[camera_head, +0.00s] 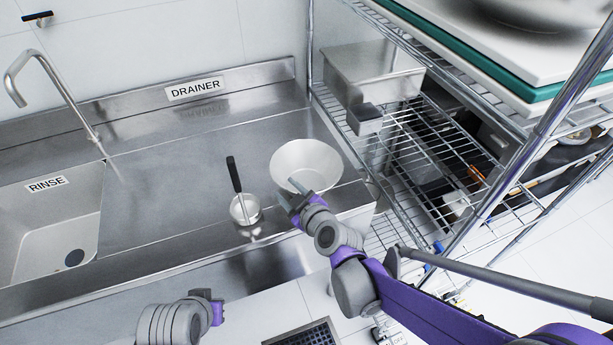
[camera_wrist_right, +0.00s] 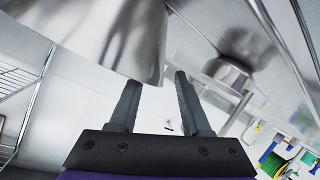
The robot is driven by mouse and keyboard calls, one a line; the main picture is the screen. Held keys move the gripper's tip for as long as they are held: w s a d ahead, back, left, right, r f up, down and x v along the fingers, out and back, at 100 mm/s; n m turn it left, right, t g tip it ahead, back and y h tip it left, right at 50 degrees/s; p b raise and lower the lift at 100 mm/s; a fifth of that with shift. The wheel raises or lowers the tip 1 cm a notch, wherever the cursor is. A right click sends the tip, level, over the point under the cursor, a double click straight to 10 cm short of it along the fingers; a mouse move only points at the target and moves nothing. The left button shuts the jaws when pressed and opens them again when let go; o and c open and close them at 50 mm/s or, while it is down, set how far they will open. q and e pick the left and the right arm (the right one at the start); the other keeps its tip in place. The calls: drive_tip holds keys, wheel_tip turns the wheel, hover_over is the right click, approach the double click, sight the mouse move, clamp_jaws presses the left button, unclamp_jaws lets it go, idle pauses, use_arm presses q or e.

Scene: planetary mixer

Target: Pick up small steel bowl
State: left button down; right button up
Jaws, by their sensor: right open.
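The steel bowl (camera_head: 306,165), round and shiny, stands upright and empty on the drainer board near its right front corner. My right gripper (camera_head: 288,205) is at the bowl's near side, its fingers by the rim. In the right wrist view the bowl (camera_wrist_right: 95,35) fills the upper left, and the open fingers (camera_wrist_right: 158,100) have its edge close to the left finger; I cannot tell if they touch. Nothing is held. My left gripper (camera_head: 212,307) is low in front of the counter, its fingers hard to make out.
A small pan with a black handle (camera_head: 244,208) sits left of the bowl on the drainer (camera_head: 150,200). The rinse sink (camera_head: 60,215) is at left. A wire rack (camera_head: 440,150) with a steel container (camera_head: 372,72) stands to the right. The drainer's left part is clear.

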sight(277, 179)
drive_tip(key=x, duration=0.5)
drive_tip(key=shift+w+r, duration=0.1)
drive_tip(key=shift+r, duration=0.05)
drive_tip(key=shift+d, duration=0.1)
clamp_jaws()
idle(1.1)
